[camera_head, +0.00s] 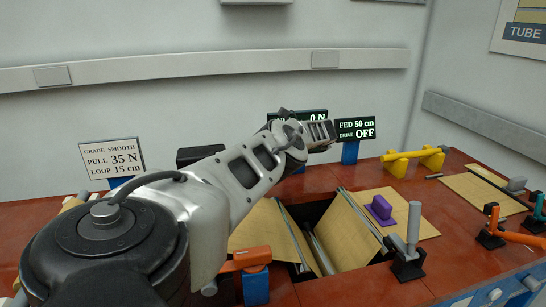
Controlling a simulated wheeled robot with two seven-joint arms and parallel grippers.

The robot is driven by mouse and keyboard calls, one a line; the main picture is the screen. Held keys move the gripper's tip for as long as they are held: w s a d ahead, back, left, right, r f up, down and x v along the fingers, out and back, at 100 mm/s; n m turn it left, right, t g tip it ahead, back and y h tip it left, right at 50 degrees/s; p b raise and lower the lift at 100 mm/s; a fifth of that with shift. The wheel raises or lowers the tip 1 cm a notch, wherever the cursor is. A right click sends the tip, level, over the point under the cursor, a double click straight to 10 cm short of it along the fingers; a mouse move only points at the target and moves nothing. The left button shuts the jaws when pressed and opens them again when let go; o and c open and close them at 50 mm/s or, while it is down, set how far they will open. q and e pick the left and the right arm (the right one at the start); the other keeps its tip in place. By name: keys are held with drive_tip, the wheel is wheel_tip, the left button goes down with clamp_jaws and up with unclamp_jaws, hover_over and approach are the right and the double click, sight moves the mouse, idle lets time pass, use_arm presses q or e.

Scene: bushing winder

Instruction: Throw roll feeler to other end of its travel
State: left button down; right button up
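No part is labelled as the roll feeler, so I cannot tell which one it is. Candidates are a grey upright lever on a black base (412,240), an orange bar on a blue block (246,260), an orange lever (492,222) and a teal lever (539,208) at the right. My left arm comes in from the lower left and reaches across the bench. Its gripper (322,133) is held high in front of the displays, apart from all the levers. Its fingers are too small and blocked to read. My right gripper is not in view.
Tan sheets (345,235) slope into a dark opening in the red bench (455,262). A purple block (381,208) sits on one sheet. A yellow bar (412,158) stands behind. A sign (112,158) reads PULL 35 N, LOOP 15 cm; a display (356,130) reads FED 50 cm, DRIVE OFF.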

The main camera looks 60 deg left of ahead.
use_arm(q)
drive_tip(key=shift+f, duration=0.2)
idle(0.3)
drive_tip(key=c, duration=1.2)
unclamp_jaws()
drive_tip(key=shift+c, duration=0.2)
drive_tip(key=shift+r, duration=0.1)
